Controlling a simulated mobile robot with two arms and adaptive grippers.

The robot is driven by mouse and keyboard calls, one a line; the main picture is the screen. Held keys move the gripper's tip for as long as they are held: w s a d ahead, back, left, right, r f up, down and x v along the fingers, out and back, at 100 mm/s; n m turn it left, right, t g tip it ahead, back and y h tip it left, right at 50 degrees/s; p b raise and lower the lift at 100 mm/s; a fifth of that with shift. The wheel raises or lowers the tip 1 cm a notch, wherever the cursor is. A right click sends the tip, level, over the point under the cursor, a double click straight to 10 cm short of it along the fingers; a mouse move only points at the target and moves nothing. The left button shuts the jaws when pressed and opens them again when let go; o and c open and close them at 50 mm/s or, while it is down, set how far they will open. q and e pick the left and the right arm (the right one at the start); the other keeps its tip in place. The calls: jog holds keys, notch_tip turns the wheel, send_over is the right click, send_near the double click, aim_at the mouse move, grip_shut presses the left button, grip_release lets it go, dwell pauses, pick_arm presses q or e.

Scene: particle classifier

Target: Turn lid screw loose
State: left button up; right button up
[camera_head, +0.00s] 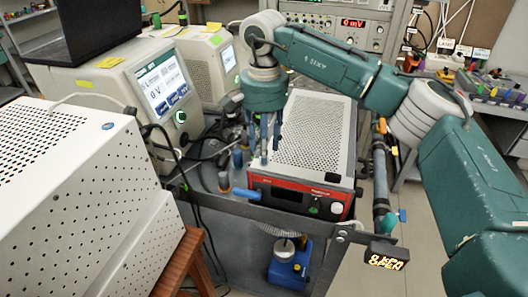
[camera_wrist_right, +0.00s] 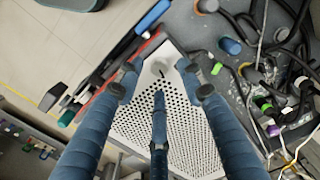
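My right gripper (camera_head: 263,150) points down over the left part of a white perforated box (camera_head: 312,130) with a red-edged front panel. In the right wrist view the three blue fingers (camera_wrist_right: 158,84) are spread apart with nothing held between them. The perforated lid (camera_wrist_right: 181,55) lies below the fingers. A small pale round part with a dark mark (camera_wrist_right: 160,69), perhaps the lid screw, shows between the fingertips near the lid's end. I cannot tell whether any finger touches it. In the head view the fingers hide this spot. My left gripper is not in view.
A device with a screen (camera_head: 160,88) stands left of the box, and a large white perforated cabinet (camera_head: 75,195) fills the near left. Cables and tubes (camera_head: 205,150) crowd the box's left side.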

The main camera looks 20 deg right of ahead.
notch_tip(320, 180, up, 9)
jog(key=shift+r, duration=0.15)
dwell(0.5)
